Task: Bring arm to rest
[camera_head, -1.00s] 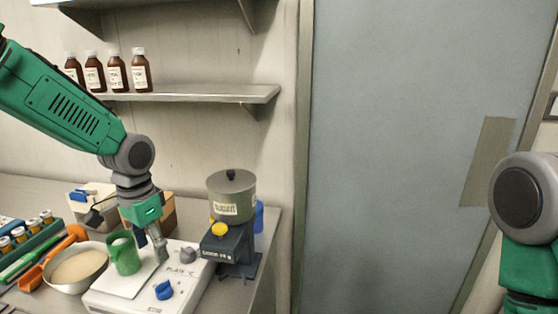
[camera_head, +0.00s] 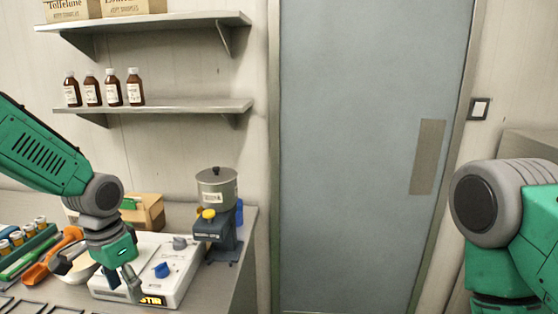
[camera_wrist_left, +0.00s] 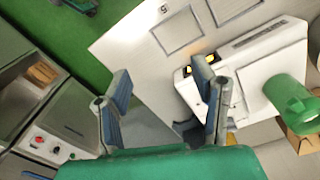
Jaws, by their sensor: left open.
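My left gripper (camera_head: 131,285) hangs low over the front of the white hot plate (camera_head: 190,270) in the head view. In the left wrist view its two fingers (camera_wrist_left: 162,85) are spread with nothing between them. A green jug (camera_wrist_left: 288,95) stands on the hot plate at the right of the wrist view, apart from the fingers; in the head view my left wrist hides most or all of it. My right arm shows at the right edge of the head view, but its gripper is out of the picture.
A grey pot on a dark stand (camera_head: 217,190) stands right of the hot plate. A pale bowl (camera_head: 80,268), an orange tool (camera_head: 40,270) and a vial rack (camera_head: 25,240) lie left. Shelves (camera_head: 180,106) with brown bottles hang above. A door (camera_head: 350,150) fills the middle.

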